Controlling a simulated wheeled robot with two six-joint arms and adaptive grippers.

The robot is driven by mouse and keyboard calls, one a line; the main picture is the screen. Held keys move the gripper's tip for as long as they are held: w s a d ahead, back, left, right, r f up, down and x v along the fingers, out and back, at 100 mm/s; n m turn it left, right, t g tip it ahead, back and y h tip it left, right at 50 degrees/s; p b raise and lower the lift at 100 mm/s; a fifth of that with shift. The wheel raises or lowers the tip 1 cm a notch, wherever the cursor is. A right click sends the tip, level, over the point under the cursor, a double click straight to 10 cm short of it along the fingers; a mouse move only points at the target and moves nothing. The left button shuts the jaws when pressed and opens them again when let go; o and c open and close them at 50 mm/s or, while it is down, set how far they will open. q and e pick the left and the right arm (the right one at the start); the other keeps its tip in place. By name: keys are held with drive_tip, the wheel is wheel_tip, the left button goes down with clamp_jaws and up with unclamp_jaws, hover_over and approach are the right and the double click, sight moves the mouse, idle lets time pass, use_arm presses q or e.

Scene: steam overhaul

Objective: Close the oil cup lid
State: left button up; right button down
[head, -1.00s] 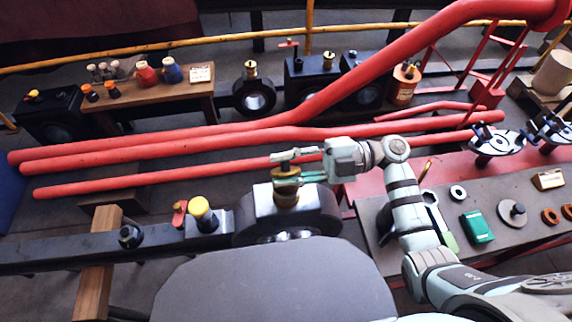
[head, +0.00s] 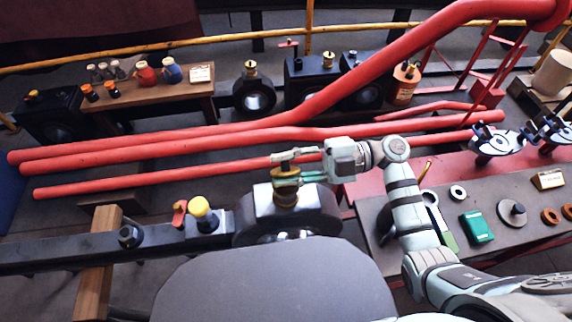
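The brass oil cup (head: 285,198) stands on top of a black and steel bearing block (head: 262,212) in the middle of the head view. My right gripper (head: 284,168) reaches in from the right at the top of the cup, with its fingers pointing left. One finger is above the other around the cup's top. The fingers hide the lid, so I cannot tell how it sits or whether they touch it. The fingers look apart. My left gripper is not in view.
Red pipes (head: 150,158) run behind the cup. A yellow-capped fitting (head: 200,208) and a red lever (head: 179,213) stand left of the block. A bench (head: 470,200) at right holds a green box (head: 477,227) and rings. A wooden shelf (head: 150,100) holds bottles and cans.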

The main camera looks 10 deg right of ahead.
drive_tip(key=c, duration=1.5)
unclamp_jaws()
drive_tip(key=shift+w+r, duration=0.1)
drive_tip(key=shift+o, duration=0.3)
